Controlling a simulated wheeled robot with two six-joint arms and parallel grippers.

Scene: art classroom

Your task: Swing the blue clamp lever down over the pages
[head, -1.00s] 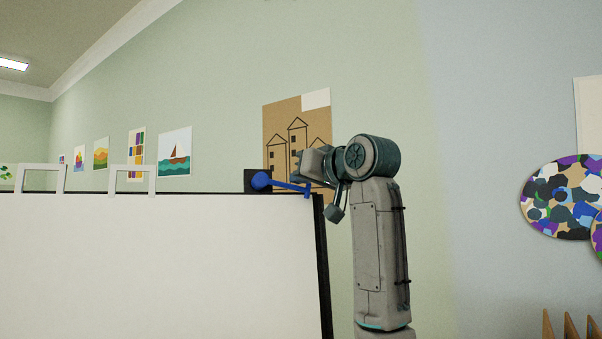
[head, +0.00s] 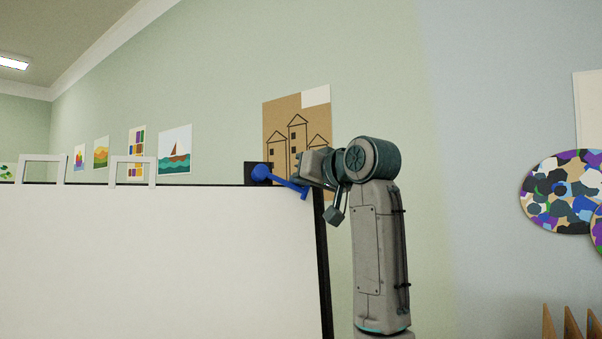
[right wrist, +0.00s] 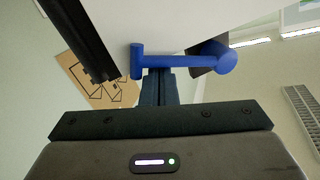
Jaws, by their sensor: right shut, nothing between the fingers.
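The blue clamp lever (head: 283,181) sits at the top right of a large white pad of pages (head: 160,255). Its round pivot is on a dark block (head: 252,173) at the top edge, and its arm slopes down to the right, ending in a short crossbar over the pages' upper right corner. My right gripper (head: 305,170) is shut and empty, at the lever's free end. In the right wrist view the lever (right wrist: 175,61) crosses just beyond the shut fingertips (right wrist: 158,78), touching or very close. My left gripper is not in view.
A dark frame edge (head: 321,265) runs down the right side of the pages. Two pale bracket-shaped handles (head: 133,158) stand along the top edge. A brown house drawing (head: 285,125) hangs on the wall behind.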

